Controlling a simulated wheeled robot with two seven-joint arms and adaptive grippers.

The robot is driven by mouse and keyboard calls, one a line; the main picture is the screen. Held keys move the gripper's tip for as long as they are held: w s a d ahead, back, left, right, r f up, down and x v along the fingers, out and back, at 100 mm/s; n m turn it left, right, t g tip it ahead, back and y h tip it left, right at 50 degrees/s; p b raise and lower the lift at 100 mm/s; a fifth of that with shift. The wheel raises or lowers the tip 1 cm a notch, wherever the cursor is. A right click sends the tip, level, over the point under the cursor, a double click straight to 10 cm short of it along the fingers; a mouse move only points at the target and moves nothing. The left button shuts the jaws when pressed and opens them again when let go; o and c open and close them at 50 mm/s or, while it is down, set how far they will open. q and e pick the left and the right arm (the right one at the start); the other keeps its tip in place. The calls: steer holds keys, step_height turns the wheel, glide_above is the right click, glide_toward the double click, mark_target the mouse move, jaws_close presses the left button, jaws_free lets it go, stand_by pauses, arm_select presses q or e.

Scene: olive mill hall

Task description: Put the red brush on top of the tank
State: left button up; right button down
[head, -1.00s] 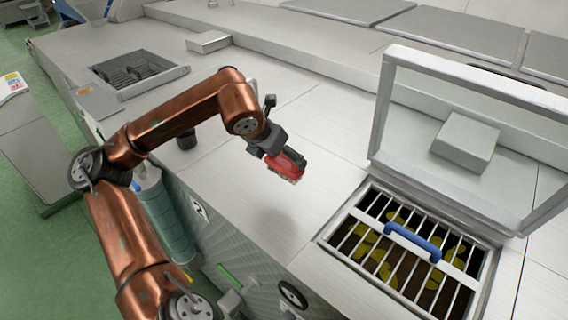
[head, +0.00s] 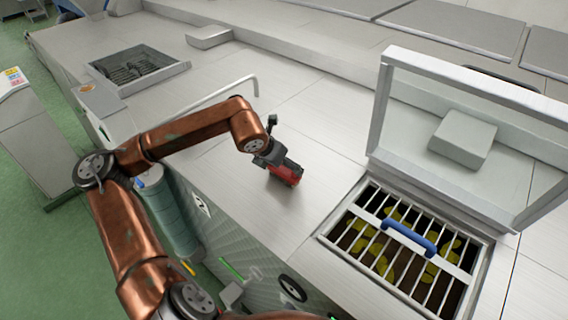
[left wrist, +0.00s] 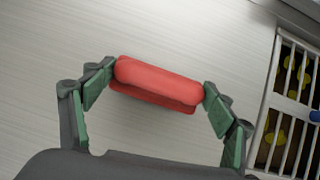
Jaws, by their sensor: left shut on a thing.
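The red brush (head: 286,173) is in my left gripper (head: 278,162), at the tank's top in the head view. In the left wrist view the brush (left wrist: 158,84) lies crosswise between the two green-padded fingers of my left gripper (left wrist: 160,88), which are shut on its ends. The tank top (head: 330,140) is a pale brushed-metal surface below the brush. The brush is very low over it or touching; I cannot tell which. The brush's underside is hidden. My right gripper is not in view.
An opening with a white grate (head: 450,284) and blue handle (head: 411,241) lies right of the brush, with its raised lid (head: 378,110) behind. A metal handrail (head: 215,92) and another opening (head: 138,70) are at left. The metal top around the brush is clear.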

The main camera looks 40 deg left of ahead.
arm_select(q)
steer(key=o, duration=0.8)
steer(key=shift+o, duration=1.1)
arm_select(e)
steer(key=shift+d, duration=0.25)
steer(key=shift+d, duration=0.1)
arm_select(q)
steer(key=b+v, duration=0.3)
steer(key=v, duration=0.9)
steer(key=shift+b, duration=0.4)
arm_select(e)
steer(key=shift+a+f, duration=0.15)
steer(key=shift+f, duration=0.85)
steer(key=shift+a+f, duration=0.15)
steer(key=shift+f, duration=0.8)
